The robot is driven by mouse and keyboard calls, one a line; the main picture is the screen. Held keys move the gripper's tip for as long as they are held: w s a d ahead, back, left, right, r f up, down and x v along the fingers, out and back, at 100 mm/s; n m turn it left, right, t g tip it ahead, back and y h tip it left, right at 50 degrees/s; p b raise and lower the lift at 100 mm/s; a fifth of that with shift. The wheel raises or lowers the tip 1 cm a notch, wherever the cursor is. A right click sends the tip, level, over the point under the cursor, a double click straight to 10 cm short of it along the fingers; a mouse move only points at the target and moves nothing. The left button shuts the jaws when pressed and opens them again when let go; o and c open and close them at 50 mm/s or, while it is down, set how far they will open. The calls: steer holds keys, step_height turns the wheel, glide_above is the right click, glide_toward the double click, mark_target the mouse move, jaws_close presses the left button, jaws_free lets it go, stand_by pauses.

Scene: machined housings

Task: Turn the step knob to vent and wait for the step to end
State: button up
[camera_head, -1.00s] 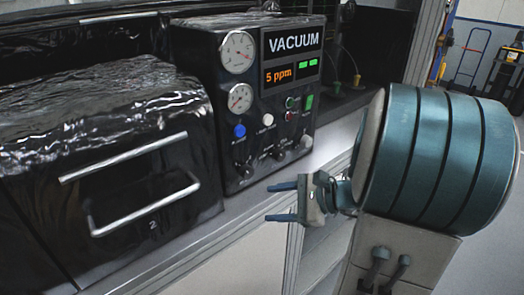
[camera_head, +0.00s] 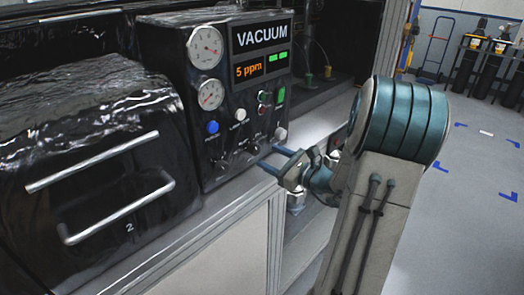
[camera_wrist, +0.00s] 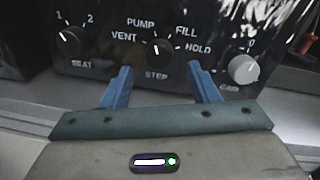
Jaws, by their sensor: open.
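The black step knob (camera_wrist: 157,50) is on the front panel in the wrist view, ringed by the labels VENT, PUMP, FILL and HOLD. Its white mark points roughly up, closest to PUMP; the exact setting is hard to tell. VENT (camera_wrist: 123,36) is at its upper left. My gripper (camera_wrist: 160,68) is open and empty, its two blue fingers on either side of the knob's line but short of it. In the head view my gripper (camera_head: 270,157) is just in front of the panel's lower right. The vacuum display (camera_head: 249,70) reads 5 ppm in orange, beside green lights.
The seat knob (camera_wrist: 70,40) is left of the step knob and the grey gain knob (camera_wrist: 243,69) is right. Blue (camera_head: 212,127) and white (camera_head: 240,115) buttons sit above. A black chamber door with a metal handle (camera_head: 120,215) stands left. Open floor lies right.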

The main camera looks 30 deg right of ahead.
mark_target(258, 151)
steer(key=shift+x, duration=1.95)
steer(key=c, duration=1)
